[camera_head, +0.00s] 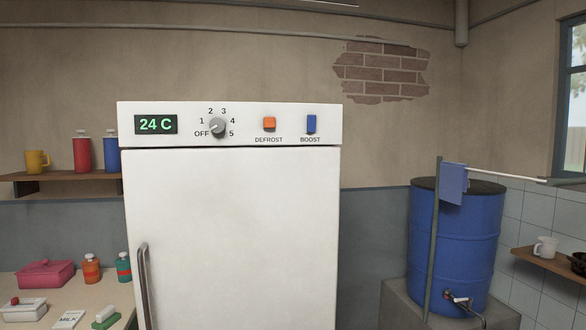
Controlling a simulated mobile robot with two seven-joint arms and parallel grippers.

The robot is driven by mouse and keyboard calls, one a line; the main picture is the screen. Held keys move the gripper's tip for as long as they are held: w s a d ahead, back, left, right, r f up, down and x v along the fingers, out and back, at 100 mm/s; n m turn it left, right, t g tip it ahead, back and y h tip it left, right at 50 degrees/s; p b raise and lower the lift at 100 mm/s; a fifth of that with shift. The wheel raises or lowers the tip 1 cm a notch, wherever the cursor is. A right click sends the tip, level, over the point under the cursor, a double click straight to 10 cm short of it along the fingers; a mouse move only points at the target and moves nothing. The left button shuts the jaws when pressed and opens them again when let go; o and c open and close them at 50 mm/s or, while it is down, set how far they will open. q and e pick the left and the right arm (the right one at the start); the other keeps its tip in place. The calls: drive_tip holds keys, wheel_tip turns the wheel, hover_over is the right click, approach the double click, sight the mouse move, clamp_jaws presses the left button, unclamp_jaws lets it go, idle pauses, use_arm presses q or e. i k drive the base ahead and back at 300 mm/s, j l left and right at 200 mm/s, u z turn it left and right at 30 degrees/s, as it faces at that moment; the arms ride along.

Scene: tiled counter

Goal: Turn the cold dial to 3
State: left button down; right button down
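The cold dial (217,126) is a round grey knob on the white control panel at the top of a white fridge (230,230). Marks run around it from OFF at lower left, over 1, 2, 3 and 4, to 5 at lower right. The 3 is at the dial's upper right. Its light pointer line seems to point lower left, toward OFF. A display (156,124) left of the dial reads 24 C in green. Neither of my grippers shows in the head view, and nothing touches the dial.
An orange DEFROST button (269,123) and a blue BOOST switch (311,123) sit right of the dial. The fridge's vertical handle (146,285) is at the door's left. A counter (100,292) with containers stands left; a blue barrel (454,250) stands right.

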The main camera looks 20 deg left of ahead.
sight(217, 126)
drive_tip(key=u, duration=1.15)
